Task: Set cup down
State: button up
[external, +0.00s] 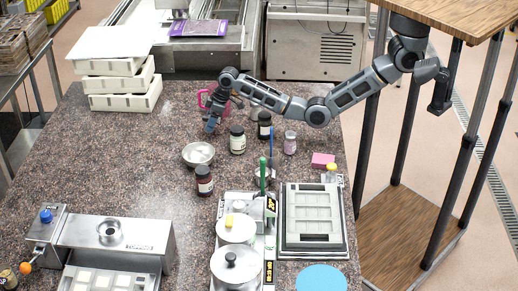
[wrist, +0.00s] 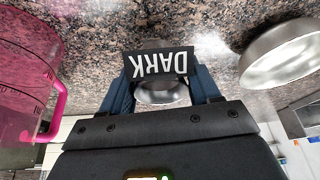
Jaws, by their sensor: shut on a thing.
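The cup is hidden by the gripper in the external view. I cannot tell whether its base touches the counter. A pink-handled clear jug (wrist: 22,75) is close on the left of the wrist view; it also shows behind my gripper in the external view (external: 203,98).
A metal bowl (external: 198,155) stands just in front of my gripper. Several jars, including a white-labelled one (external: 237,141) and a dark one (external: 204,182), stand nearby. White trays (external: 122,98) are stacked at the back left. The counter's left-middle (external: 120,160) is clear.

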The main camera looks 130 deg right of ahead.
jog(key=shift+f, duration=1.3)
jog(key=shift+f, duration=0.1)
jog(key=o, duration=1.1)
jog(key=v, duration=1.2)
jog(key=shift+b, duration=0.3)
